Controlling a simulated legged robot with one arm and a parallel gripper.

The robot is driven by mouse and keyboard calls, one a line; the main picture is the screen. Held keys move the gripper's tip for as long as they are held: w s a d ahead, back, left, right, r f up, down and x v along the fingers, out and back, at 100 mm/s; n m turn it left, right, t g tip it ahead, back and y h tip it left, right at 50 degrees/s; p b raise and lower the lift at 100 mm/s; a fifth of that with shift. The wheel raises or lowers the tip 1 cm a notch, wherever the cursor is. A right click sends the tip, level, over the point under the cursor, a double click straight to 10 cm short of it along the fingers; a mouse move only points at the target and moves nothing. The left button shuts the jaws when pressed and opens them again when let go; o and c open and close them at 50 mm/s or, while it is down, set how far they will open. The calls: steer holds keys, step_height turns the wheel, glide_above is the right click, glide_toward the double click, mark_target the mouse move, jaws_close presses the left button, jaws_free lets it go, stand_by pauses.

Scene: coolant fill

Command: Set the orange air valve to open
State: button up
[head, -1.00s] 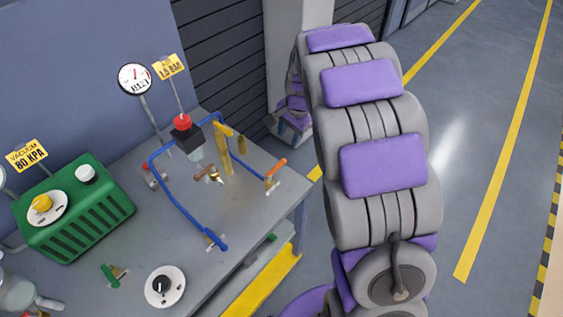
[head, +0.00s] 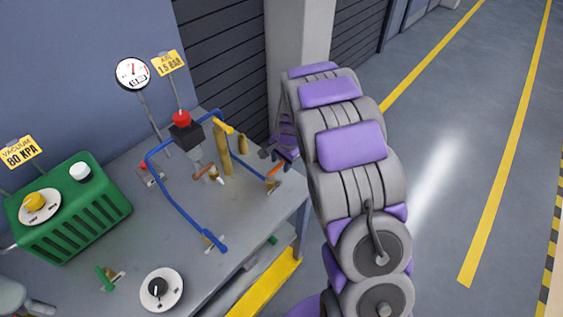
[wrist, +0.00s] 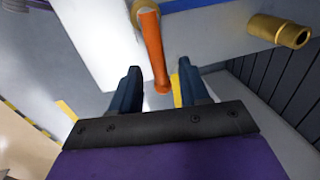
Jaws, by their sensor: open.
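The orange air valve lever (head: 277,168) is at the right end of the bench, beside the blue pipe. In the wrist view the orange lever (wrist: 154,52) hangs from a brass body (wrist: 142,12), and its free end lies between my two fingers. My gripper (wrist: 159,80) is open, with a finger on either side of the lever and visible gaps to it. In the head view my gripper (head: 268,152) is a small dark shape just behind the lever, partly hidden by my arm.
A brass pipe stub (wrist: 280,30) sticks out to the right of the lever. The bench (head: 240,215) also carries brass cylinders (head: 223,150), a red-topped black unit (head: 184,128), a green vacuum box (head: 68,212) and a black dial (head: 161,289). Open floor lies right.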

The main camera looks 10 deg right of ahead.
steer(key=shift+a, duration=0.15)
jaws_close()
stand_by(0.4)
